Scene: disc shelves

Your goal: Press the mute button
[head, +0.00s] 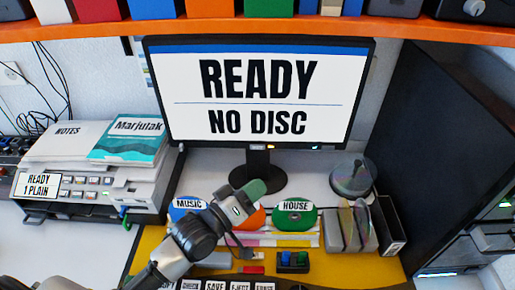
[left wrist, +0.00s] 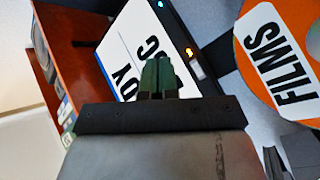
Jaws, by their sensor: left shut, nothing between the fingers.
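No button with a readable mute label shows in either view. The monitor (head: 258,130) reads READY, NO DISC. A row of labelled keys (head: 215,285) lies at the bottom edge, partly cut off. My right gripper is not in view.
Discs marked MUSIC (head: 188,205) and HOUSE (head: 295,216) stand behind my arm; the orange FILMS disc (left wrist: 262,85) is close in the left wrist view. A printer-like machine (head: 95,180) is at left, a dark cabinet (head: 440,130) at right. An orange shelf (head: 270,27) runs overhead.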

